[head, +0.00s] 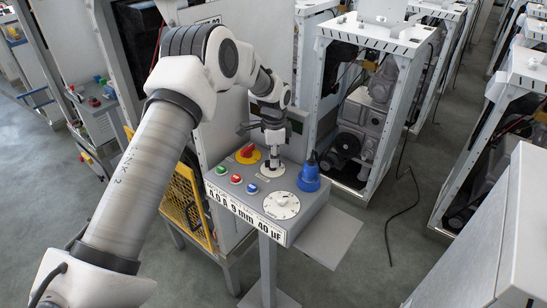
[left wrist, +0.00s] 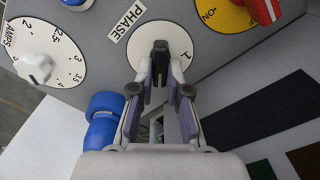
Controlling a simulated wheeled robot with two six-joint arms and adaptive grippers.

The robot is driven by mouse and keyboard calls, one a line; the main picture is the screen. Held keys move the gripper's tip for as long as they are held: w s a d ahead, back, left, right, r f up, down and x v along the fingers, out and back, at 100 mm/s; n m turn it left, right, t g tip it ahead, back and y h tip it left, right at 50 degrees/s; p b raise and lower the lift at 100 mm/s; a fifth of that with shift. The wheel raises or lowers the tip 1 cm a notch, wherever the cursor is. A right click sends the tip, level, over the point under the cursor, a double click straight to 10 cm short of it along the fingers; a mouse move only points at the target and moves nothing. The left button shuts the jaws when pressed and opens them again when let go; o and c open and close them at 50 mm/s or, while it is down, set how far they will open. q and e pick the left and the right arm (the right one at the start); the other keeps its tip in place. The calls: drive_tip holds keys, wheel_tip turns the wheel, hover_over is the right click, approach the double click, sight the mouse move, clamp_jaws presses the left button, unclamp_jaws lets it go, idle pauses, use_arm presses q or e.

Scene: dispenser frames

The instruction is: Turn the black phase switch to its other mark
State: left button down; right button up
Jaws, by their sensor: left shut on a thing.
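The black phase switch (left wrist: 160,52) sits on a round white dial (left wrist: 180,42) beside a label reading PHASE (left wrist: 122,20). A mark "1" shows on the dial, to the right of the switch in the left wrist view; the other mark is not visible. My left gripper (left wrist: 160,80) is shut on the switch, with its fingertips on both sides of it. In the head view the left gripper (head: 273,160) points down at the white dial (head: 272,170) on the grey control box and mostly hides the switch. My right gripper is not in view.
Close by on the box are a red-and-yellow rotary switch (head: 248,152), a blue plug (head: 308,177), a white amps dial (head: 281,205) and small coloured buttons (head: 236,179). A grey side shelf (head: 330,237) juts out right. Open-framed dispensers (head: 365,100) stand behind.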

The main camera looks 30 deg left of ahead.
use_arm(q)
drive_tip(key=shift+s+d+f, duration=0.1)
drive_tip(key=shift+s+f, duration=0.05)
drive_tip(key=shift+f, duration=0.1)
drive_tip(key=c, duration=1.2)
unclamp_jaws()
drive_tip(key=shift+o, duration=0.3)
drive_tip(key=shift+w+d, duration=0.1)
drive_tip(key=shift+w, duration=0.15)
drive_tip(key=shift+r, duration=0.55)
wheel_tip(320, 180, up, 11)
